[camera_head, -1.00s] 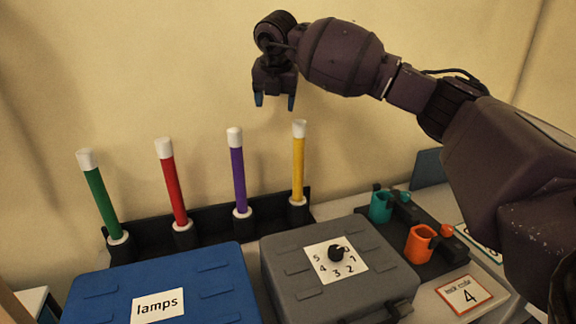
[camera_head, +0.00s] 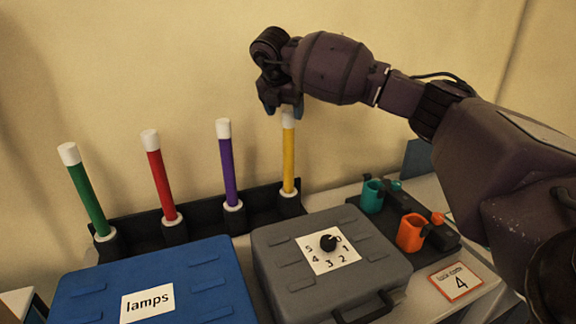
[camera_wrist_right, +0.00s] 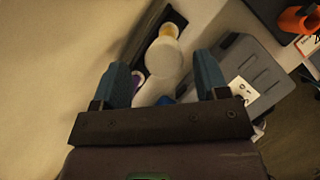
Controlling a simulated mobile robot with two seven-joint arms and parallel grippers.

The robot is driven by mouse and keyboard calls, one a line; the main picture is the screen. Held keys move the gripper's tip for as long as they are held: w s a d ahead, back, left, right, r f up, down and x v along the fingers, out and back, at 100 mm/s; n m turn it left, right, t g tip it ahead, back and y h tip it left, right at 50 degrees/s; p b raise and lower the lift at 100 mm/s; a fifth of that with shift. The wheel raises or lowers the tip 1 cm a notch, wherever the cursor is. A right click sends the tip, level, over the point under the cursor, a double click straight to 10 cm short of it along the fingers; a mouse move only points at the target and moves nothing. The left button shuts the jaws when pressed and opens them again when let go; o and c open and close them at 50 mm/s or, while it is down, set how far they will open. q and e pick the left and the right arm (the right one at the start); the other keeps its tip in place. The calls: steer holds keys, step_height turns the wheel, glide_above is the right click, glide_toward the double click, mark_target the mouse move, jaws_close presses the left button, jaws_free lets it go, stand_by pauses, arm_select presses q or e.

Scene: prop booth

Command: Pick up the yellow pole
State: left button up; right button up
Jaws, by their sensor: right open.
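The yellow pole (camera_head: 289,160) has a white top and stands upright in the rightmost socket of a black rack (camera_head: 262,199). My right gripper (camera_head: 284,110) is open at the pole's white top. In the right wrist view the white cap (camera_wrist_right: 163,58) lies between and a little beyond the two blue fingertips of the right gripper (camera_wrist_right: 168,72), with a gap on each side. A bit of the yellow shaft shows beyond the cap. My left gripper is not in view.
Purple (camera_head: 228,168), red (camera_head: 160,182) and green (camera_head: 86,195) poles stand left of the yellow one. In front are a blue "lamps" case (camera_head: 205,280) and a grey case with a dial (camera_head: 285,255). Teal (camera_head: 372,196) and orange (camera_head: 410,232) cups stand at right.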

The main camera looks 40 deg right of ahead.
mark_target(290, 121)
steer(key=x, duration=0.3)
steer(key=shift+s+d+f, duration=0.1)
steer(key=shift+d+f, duration=0.25)
steer(key=shift+d, duration=0.05)
steer(key=shift+d+f+b, duration=0.15)
steer(key=shift+f+b, duration=0.15)
steer(key=shift+f, duration=0.1)
steer(key=shift+r, duration=0.1)
steer(key=shift+c, duration=1.1)
jaws_close()
steer(key=shift+r, duration=0.15)
